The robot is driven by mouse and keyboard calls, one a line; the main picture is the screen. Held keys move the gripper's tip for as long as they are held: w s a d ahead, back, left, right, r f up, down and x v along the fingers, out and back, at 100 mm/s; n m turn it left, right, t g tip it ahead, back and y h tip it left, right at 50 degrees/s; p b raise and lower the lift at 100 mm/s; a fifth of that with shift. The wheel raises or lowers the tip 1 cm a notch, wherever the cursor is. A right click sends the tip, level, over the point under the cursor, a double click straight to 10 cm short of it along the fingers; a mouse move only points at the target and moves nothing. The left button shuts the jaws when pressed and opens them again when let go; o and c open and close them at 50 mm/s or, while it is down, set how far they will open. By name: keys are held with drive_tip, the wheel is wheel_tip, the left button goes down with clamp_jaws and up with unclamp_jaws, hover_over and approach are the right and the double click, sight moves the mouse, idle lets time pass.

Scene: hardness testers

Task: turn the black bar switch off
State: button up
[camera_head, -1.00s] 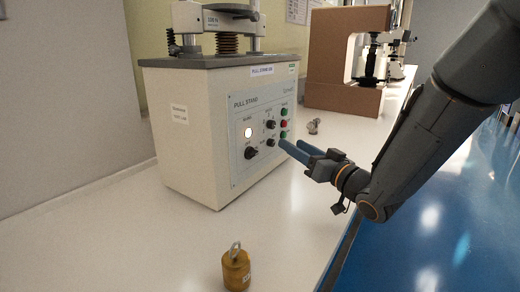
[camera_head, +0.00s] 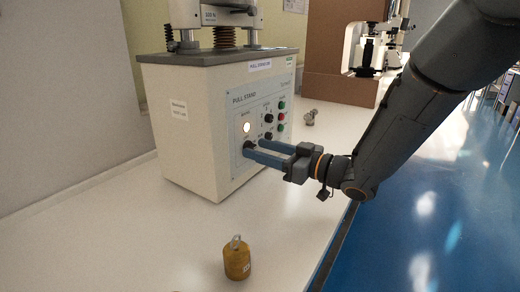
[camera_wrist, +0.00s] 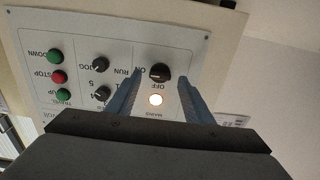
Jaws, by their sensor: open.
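The black bar switch (camera_head: 249,145) is on the front panel of the pull stand (camera_head: 180,125), below a lit white lamp (camera_head: 246,127). In the wrist view, which sees the panel upside down, the switch (camera_wrist: 159,72) has ON and OFF labels near it, and the lamp (camera_wrist: 155,99) glows. My gripper (camera_head: 256,150) is open at the panel. In the wrist view its blue fingers (camera_wrist: 160,77) lie on either side of the switch, with gaps to it. Whether they touch the panel, and the bar's exact angle, I cannot tell.
Two smaller black knobs (camera_wrist: 99,64) (camera_wrist: 102,93) and green and red buttons (camera_wrist: 58,77) sit beside the switch. A brass weight (camera_head: 237,260) stands on the white bench (camera_head: 150,240). A small metal part (camera_head: 310,117) and a brown-framed machine (camera_head: 335,40) are farther back.

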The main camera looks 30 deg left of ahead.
drive_tip(key=shift+a, duration=0.35)
drive_tip(key=c, duration=1)
drive_tip(key=shift+c, duration=0.2)
